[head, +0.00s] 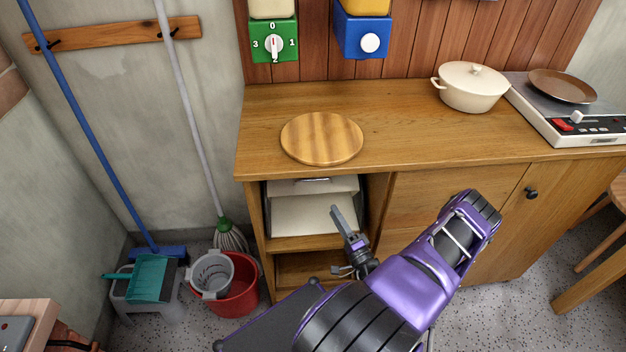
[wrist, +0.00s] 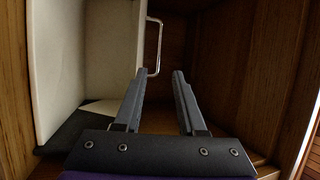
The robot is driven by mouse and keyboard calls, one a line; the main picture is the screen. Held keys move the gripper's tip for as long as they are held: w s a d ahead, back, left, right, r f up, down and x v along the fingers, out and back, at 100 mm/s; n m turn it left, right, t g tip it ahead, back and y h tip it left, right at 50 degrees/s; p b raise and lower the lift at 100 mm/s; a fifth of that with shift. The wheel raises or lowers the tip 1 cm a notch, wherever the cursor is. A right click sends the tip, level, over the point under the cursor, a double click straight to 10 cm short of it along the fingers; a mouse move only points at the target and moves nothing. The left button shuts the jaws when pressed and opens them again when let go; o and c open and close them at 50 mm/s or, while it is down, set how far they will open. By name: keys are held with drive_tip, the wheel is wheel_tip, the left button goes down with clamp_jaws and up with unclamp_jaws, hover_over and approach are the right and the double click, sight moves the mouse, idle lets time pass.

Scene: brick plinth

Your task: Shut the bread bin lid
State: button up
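The cream bread bin (head: 300,216) stands in the open upper compartment of the wooden cabinet. Its lid (head: 340,186) appears raised, close under the countertop, with a metal handle near its upper edge. In the wrist view the cream lid (wrist: 108,45) fills the left side, and the metal handle (wrist: 158,45) sticks out from it. My gripper (head: 338,212) is at the compartment's front, to the right of and below the handle in the head view. In the wrist view my gripper (wrist: 160,72) has its fingers apart with nothing between them. The handle lies beyond the fingertips, and no contact shows.
The compartment's wooden side wall (head: 378,203) stands close to the right of my gripper. A round wooden board (head: 322,138) lies on the countertop (head: 400,125) above. A red bucket (head: 238,298) and a mop (head: 229,236) stand on the floor to the left.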

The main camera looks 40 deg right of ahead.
sight(314, 180)
drive_tip(key=b+x, duration=0.1)
drive_tip(key=x, duration=1.3)
drive_tip(key=shift+s, duration=0.1)
clamp_jaws()
idle(0.8)
